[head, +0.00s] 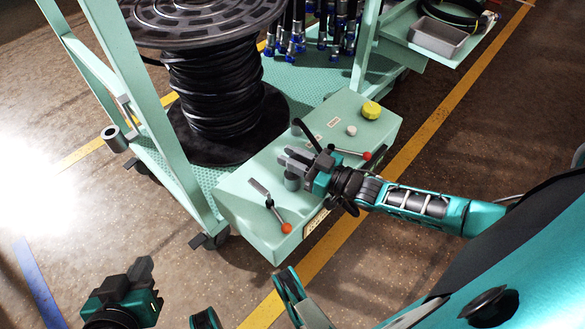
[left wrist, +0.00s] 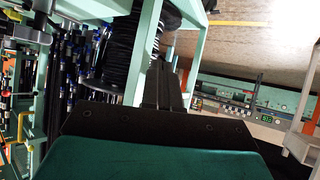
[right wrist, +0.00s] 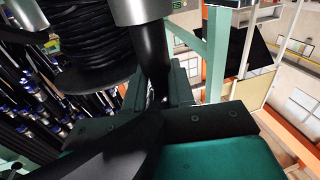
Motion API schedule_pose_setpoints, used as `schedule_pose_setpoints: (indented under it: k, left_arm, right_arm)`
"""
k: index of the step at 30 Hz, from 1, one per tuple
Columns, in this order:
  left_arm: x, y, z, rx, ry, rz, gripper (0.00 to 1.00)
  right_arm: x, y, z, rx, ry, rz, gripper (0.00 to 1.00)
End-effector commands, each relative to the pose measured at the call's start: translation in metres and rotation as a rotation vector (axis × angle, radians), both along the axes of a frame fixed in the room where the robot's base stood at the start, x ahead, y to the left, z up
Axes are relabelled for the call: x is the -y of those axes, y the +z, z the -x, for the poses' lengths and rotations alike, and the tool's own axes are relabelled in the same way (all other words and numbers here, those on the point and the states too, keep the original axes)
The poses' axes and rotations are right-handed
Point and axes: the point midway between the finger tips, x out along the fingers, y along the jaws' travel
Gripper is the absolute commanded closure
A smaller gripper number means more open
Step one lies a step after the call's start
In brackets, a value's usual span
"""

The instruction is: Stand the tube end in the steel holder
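My right gripper (head: 296,160) is over the pale green box at the cart's front. In the right wrist view, a black tube (right wrist: 151,60) runs between its fingers (right wrist: 158,88), and they look shut on it. A steel cylinder (right wrist: 140,8) is at the tube's upper end in that view. A short grey cylinder (head: 292,181) also shows just below the fingers in the head view. The steel holder (head: 115,139), an upright cup, is fixed beside the cart's left post, well left of this gripper. My left gripper (head: 141,270) is low at left, empty, its fingers (left wrist: 161,88) together.
The green box (head: 240,195) carries levers with red knobs (head: 286,227) and a yellow cap (head: 371,110). A cable reel (head: 212,85) stands behind it. Hoses with blue fittings (head: 350,45) hang at the back. A grey tray (head: 437,37) is at upper right. Floor left of the cart is clear.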

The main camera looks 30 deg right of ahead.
Motion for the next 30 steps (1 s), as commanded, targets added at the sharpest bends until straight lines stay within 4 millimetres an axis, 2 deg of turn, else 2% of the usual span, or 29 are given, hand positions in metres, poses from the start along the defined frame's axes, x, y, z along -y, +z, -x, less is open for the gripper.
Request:
schedule_pose_setpoints:
  k: [1,6,19,23,30]
  left_arm:
    - [0.0,0.0,0.0,0.0,0.001,0.001,1.0]
    - [0.0,-0.001,0.0,-0.001,0.001,0.0,1.0]
    - [-0.001,0.0,0.004,-0.01,0.003,-0.001,1.0]
    - [-0.002,0.006,0.004,-0.008,0.006,-0.002,1.0]
    - [-0.008,0.021,0.003,0.001,0.021,-0.009,1.0]
  right_arm:
    - [0.0,0.0,0.0,0.0,0.0,0.0,0.85]
    - [0.0,0.0,0.0,0.0,0.0,0.0,1.0]
    - [0.0,0.007,0.0,0.001,0.0,-0.001,1.0]
    - [0.0,0.021,0.0,0.002,0.001,-0.001,1.0]
    - [0.0,0.068,0.001,0.002,0.002,0.0,1.0]
